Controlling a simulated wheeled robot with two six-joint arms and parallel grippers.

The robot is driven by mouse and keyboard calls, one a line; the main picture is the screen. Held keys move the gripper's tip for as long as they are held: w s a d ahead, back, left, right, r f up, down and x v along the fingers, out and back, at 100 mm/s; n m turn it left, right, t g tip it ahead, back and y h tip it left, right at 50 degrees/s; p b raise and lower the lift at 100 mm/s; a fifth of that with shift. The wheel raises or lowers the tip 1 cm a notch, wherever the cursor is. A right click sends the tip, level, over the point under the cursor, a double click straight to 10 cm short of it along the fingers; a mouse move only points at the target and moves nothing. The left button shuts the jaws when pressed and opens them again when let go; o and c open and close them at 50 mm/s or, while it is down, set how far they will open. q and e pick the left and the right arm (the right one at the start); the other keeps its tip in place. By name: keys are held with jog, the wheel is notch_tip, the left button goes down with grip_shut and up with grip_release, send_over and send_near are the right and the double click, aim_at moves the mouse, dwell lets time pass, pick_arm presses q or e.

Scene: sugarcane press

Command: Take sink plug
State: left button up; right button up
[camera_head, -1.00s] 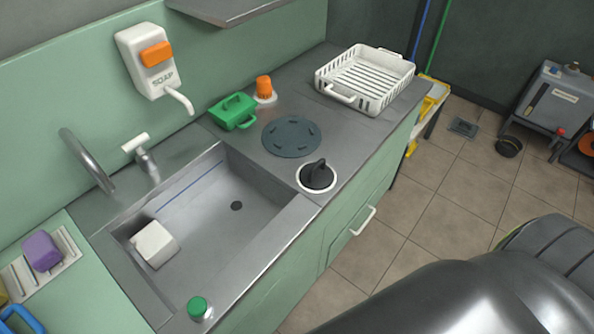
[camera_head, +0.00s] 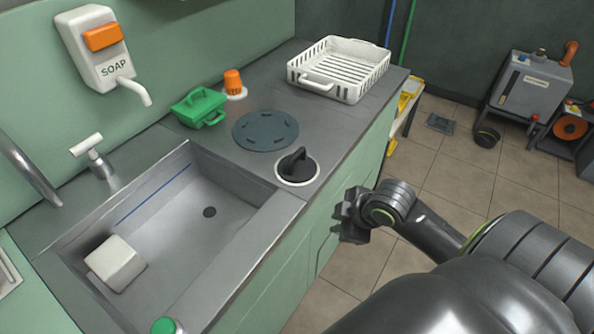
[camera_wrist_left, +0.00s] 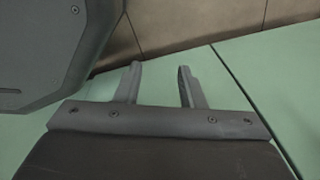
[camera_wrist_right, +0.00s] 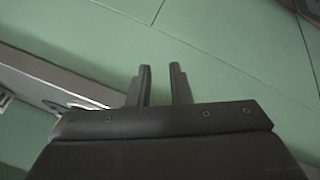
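The sink plug (camera_head: 297,162) is black with a raised grip. It sits in a white ring on the grey counter, right of the sink basin (camera_head: 165,225). My right gripper (camera_head: 346,215) is in front of the counter's front edge, below and right of the plug, apart from it. In the right wrist view its fingers (camera_wrist_right: 160,85) are parted by a narrow gap with nothing between them. My left gripper is outside the head view; in the left wrist view its fingers (camera_wrist_left: 158,85) are wide apart and empty. The plug cannot be made out in either wrist view.
A dark round disc (camera_head: 265,131), green caddy (camera_head: 200,107), orange cup (camera_head: 233,82) and white dish rack (camera_head: 340,68) stand on the counter. A white block (camera_head: 115,263) lies in the basin. A green-capped item (camera_head: 166,326) stands at the front edge.

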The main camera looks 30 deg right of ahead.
jog(key=w+d+r+n+y, duration=0.1)
jog(key=w+r+n, duration=0.25)
jog(key=r, duration=0.45)
jog(key=w+d+r+n, duration=0.1)
jog(key=w+r+n, duration=0.1)
jog(key=r+n, duration=0.4)
jog(key=w+d+r+n+y, duration=0.1)
jog(key=w+r+n, duration=0.2)
jog(key=r, duration=0.6)
jog(key=b, duration=0.2)
send_near(298, 154)
jog(key=x, duration=0.5)
jog(key=shift+w+a, duration=0.15)
jog(key=shift+a, duration=0.15)
jog(key=shift+x, duration=2.35)
jog(key=shift+w+d+f, duration=0.1)
jog(key=shift+f, duration=0.2)
pick_arm(q)
jog(key=shift+w+a+f, duration=0.1)
jog(key=shift+w+f, duration=0.5)
jog(key=shift+f, duration=0.25)
